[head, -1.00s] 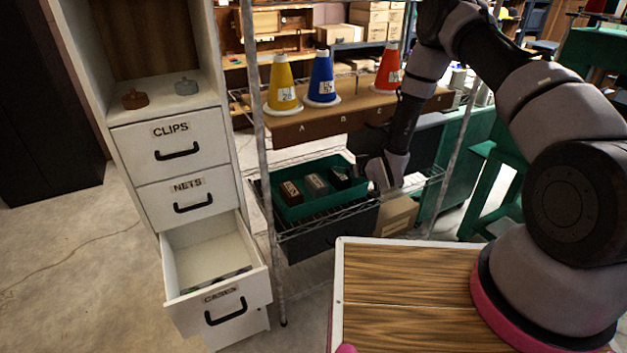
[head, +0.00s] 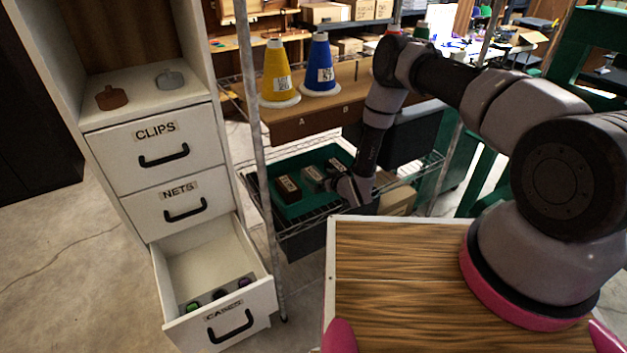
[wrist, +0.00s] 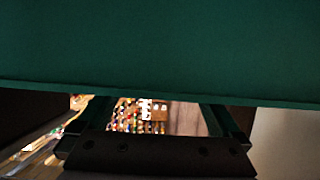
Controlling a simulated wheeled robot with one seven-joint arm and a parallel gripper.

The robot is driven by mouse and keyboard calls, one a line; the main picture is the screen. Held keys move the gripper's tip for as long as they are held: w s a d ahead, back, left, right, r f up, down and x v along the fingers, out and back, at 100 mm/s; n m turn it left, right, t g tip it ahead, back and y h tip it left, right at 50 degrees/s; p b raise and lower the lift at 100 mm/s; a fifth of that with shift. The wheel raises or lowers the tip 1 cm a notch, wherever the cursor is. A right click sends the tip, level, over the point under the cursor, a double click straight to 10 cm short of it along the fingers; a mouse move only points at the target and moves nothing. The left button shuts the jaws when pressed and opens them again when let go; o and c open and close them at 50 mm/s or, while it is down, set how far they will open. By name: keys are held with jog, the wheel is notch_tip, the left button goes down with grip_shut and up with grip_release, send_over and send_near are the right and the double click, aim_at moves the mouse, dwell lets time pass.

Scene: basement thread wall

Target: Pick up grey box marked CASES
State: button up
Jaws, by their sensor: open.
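A green tray (head: 262,196) stands on the wire shelf and holds a row of three small boxes. The middle one is a grey box (head: 313,178) with a label too small to read. A dark brown box (head: 288,189) is left of it and a dark box (head: 336,166) is to its right, partly behind my gripper. My gripper (head: 349,190) is at the tray's right front side, to the right of the grey box and apart from it. In the wrist view my gripper (wrist: 158,116) is open and empty, and a broad green surface fills the top.
A white cabinet stands at left; its bottom drawer (head: 222,314), labelled CASES, is open with several small items inside. A shelf post (head: 258,150) rises left of the tray. Yellow (head: 277,78) and blue (head: 320,70) cones stand on the board above. A cardboard box (head: 398,199) is beside the tray.

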aim_at(313, 172)
jog(key=x, duration=0.4)
jog(key=shift+s+a, duration=0.1)
jog(key=shift+a, duration=0.05)
jog(key=c, duration=1.4)
jog(key=shift+o, duration=0.2)
jog(key=shift+r, duration=0.1)
